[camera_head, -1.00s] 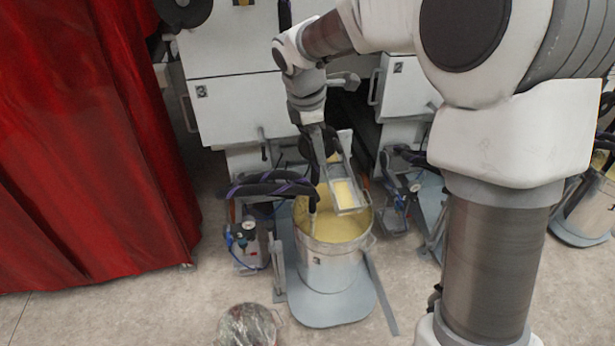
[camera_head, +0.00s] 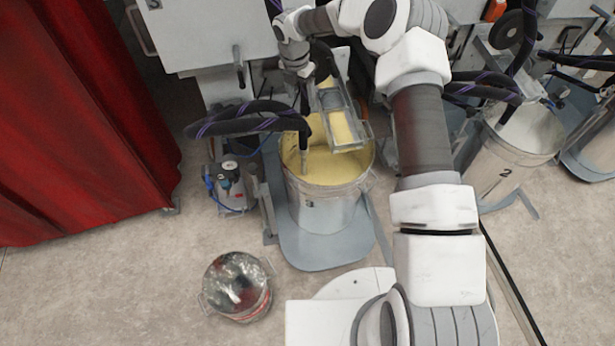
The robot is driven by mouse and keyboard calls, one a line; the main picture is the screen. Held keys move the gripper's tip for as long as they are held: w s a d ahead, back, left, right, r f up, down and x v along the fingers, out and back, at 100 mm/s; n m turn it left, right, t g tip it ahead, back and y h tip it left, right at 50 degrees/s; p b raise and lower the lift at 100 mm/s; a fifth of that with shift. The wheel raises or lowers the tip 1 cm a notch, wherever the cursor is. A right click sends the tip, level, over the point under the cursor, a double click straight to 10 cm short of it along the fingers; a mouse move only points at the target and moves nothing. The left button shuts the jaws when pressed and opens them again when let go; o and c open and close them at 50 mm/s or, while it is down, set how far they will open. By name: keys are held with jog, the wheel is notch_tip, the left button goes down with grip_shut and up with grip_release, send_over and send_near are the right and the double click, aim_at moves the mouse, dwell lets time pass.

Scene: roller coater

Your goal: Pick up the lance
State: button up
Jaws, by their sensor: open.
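The lance (camera_head: 304,155) is a thin dark rod with a paler lower end. It stands almost upright in the left part of the bucket (camera_head: 325,208) marked 3, its tip at the yellow powder (camera_head: 330,168). A thick black hose with purple stripes comes in from the left near its upper part. My gripper (camera_head: 304,92) is above the bucket, close to the top of the lance, and open. Its fingers are small and dark against the hoses, so I cannot tell whether they are around the lance or beside it.
A grey rectangular chute (camera_head: 357,138) with yellow powder hangs over the bucket's right side. A lidded metal can (camera_head: 237,287) stands on the floor. A red curtain (camera_head: 80,130) is at left. Another bucket (camera_head: 497,165), marked 2, stands at right. Floor is free at lower left.

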aim_at(304, 122)
jog(key=f+b, duration=0.1)
jog(key=f, duration=0.3)
jog(key=w+f+b, duration=0.1)
jog(key=f+b, duration=0.1)
jog(key=f, duration=0.2)
jog(key=d+f+b, duration=0.1)
jog(key=f, duration=0.3)
jog(key=shift+w+f, duration=0.3)
jog(key=shift+w, duration=0.05)
jog(key=f+b, duration=0.1)
jog(key=f, duration=0.1)
jog(key=f+b, duration=0.2)
jog(key=f, duration=0.1)
jog(key=shift+s+a+f, duration=0.1)
jog(key=shift+s+f, duration=0.1)
jog(key=shift+r, duration=0.1)
grip_shut()
dwell(0.4)
